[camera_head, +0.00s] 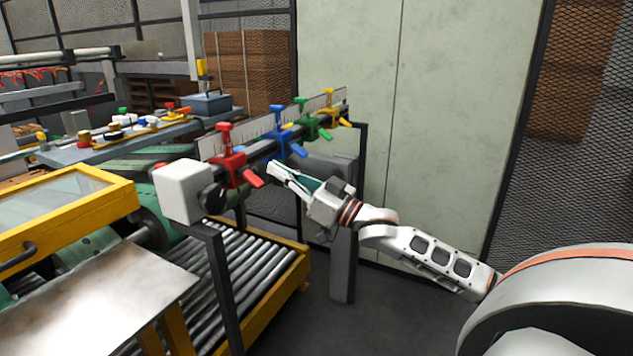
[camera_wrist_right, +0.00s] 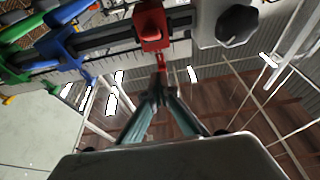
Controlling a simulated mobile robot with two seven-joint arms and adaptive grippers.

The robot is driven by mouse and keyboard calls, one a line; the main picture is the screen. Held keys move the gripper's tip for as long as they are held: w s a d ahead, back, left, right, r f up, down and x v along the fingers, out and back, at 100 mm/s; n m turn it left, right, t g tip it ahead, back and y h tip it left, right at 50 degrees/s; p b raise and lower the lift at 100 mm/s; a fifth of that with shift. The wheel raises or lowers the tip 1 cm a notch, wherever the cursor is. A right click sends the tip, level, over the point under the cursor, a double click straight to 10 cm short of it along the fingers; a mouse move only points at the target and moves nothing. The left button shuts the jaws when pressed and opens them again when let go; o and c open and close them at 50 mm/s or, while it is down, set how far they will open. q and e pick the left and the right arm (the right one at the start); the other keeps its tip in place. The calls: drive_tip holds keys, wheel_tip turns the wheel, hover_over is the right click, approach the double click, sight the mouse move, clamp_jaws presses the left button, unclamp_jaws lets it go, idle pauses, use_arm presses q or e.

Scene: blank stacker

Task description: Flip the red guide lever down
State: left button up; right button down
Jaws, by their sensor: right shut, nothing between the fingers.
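The red guide lever (camera_head: 252,180) sticks out from the red block (camera_head: 228,167) on the graduated rail and slopes down to the right in the head view. My right gripper (camera_head: 271,169) is shut and empty, its tips close to the right of the red lever and below the blue block. In the right wrist view the red block (camera_wrist_right: 152,25) is at the top centre, with the red lever (camera_wrist_right: 161,65) just beyond the shut fingertips (camera_wrist_right: 159,82). I cannot tell whether the tips touch the lever. My left gripper is not in view.
The blue (camera_head: 279,139), green (camera_head: 308,123) and yellow (camera_head: 334,113) guide blocks stand along the same rail, each with a lever. A white box (camera_head: 183,190) and a black knob (camera_head: 211,197) are at the rail's near end. A roller conveyor (camera_head: 250,270) lies below.

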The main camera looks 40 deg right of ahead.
drive_tip(key=b+v, duration=0.1)
drive_tip(key=v, duration=0.8)
drive_tip(key=shift+f, duration=0.25)
idle(0.4)
